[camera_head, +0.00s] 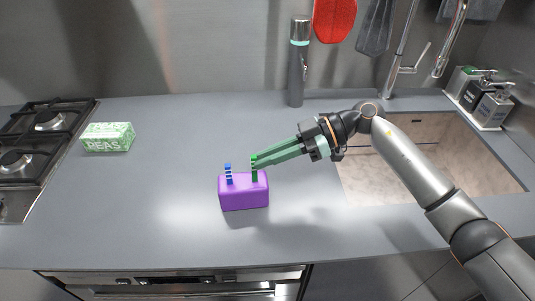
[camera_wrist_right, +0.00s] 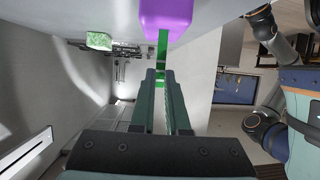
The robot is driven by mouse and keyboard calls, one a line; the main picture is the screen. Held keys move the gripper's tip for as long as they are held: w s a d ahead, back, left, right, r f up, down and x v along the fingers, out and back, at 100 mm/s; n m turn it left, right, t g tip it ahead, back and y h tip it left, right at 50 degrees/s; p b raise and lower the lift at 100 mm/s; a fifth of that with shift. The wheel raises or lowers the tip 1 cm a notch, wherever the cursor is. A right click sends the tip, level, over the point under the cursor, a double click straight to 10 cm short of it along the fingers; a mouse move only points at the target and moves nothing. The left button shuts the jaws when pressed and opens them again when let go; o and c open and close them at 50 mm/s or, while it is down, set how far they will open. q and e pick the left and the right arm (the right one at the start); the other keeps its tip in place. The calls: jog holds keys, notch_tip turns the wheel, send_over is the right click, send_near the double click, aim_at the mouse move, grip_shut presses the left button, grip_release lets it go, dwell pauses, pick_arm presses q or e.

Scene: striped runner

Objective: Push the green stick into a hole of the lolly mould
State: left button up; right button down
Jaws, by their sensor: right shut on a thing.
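The purple lolly mould (camera_head: 244,199) stands on the grey worktop in the middle of the head view; its underside edge shows at the top of the right wrist view (camera_wrist_right: 178,16). A blue striped stick (camera_head: 228,174) stands upright in its left part. The green stick (camera_head: 254,175) is upright over the mould's right part, its lower end meeting the top face; how deep it sits I cannot tell. My right gripper (camera_head: 257,162) comes from the right and is shut on the green stick (camera_wrist_right: 162,45) near its upper part. My left gripper is not in view.
A green-and-white box (camera_head: 108,137) lies at the left beside the gas hob (camera_head: 40,135). A grey bottle-like cylinder (camera_head: 298,75) stands at the back wall. The sink (camera_head: 395,165) is at the right, with soap bottles (camera_head: 490,105) behind. The worktop left of the mould is clear.

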jog(key=shift+f, duration=0.9)
jog(key=c, duration=0.8)
grip_release()
jog(key=shift+c, duration=0.2)
jog(key=shift+d, duration=0.1)
jog(key=b+v, duration=0.1)
jog(key=v, duration=1.1)
jog(key=shift+d+r, duration=0.1)
jog(key=shift+d, duration=0.05)
